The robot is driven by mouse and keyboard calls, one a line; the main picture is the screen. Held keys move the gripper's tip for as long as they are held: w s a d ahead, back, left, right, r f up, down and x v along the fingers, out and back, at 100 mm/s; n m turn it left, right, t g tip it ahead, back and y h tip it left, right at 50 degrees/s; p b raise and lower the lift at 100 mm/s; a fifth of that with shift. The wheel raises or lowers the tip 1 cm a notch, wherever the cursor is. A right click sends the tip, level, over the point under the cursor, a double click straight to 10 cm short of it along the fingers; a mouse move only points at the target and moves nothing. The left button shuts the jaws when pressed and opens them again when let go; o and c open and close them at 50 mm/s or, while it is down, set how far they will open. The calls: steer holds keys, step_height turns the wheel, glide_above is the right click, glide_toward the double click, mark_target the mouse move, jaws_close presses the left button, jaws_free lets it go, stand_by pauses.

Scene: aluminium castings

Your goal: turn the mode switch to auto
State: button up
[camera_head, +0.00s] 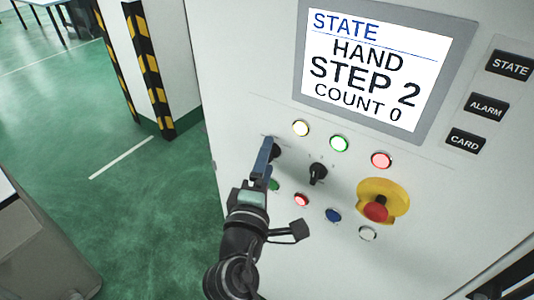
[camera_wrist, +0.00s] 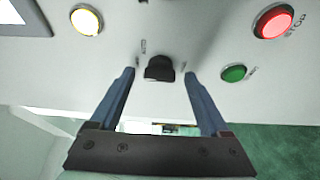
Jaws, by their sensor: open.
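The mode switch is a black rotary knob on the white panel (camera_head: 240,60). In the wrist view the knob (camera_wrist: 160,68) sits between the tips of my two blue fingers, with a small gap on each side. A label that seems to read AUTO stands beside it. In the head view the knob (camera_head: 277,151) is partly hidden behind my fingers. My gripper (camera_head: 268,150) is open, and it also shows in the wrist view (camera_wrist: 158,76). The screen (camera_head: 375,70) reads STATE, HAND, STEP 2, COUNT 0.
A second black knob (camera_head: 317,173) is close on the right. A green button (camera_wrist: 233,72) and a red button (camera_head: 301,200) are near my gripper. A red emergency stop (camera_head: 376,211) on a yellow base stands out further right. Lamps line the row above.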

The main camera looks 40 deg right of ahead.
steer(key=shift+w+d, duration=0.25)
steer(key=shift+d, duration=0.1)
steer(key=shift+c, duration=0.2)
jaws_close()
steer(key=shift+f+b, duration=0.2)
steer(key=shift+b, duration=0.35)
steer(key=m+h+b, duration=0.2)
steer(key=m+b, duration=0.2)
steer(key=b, duration=0.6)
steer(key=m+h+b, duration=0.1)
steer(key=m+b, duration=0.4)
steer(key=b, duration=0.5)
steer(key=shift+w+a+f+m+h, duration=0.1)
steer(key=shift+w+f+m+h, duration=0.1)
steer(key=shift+m+h, duration=0.15)
steer(key=shift+r+b, duration=0.15)
steer(key=shift+b, duration=0.25)
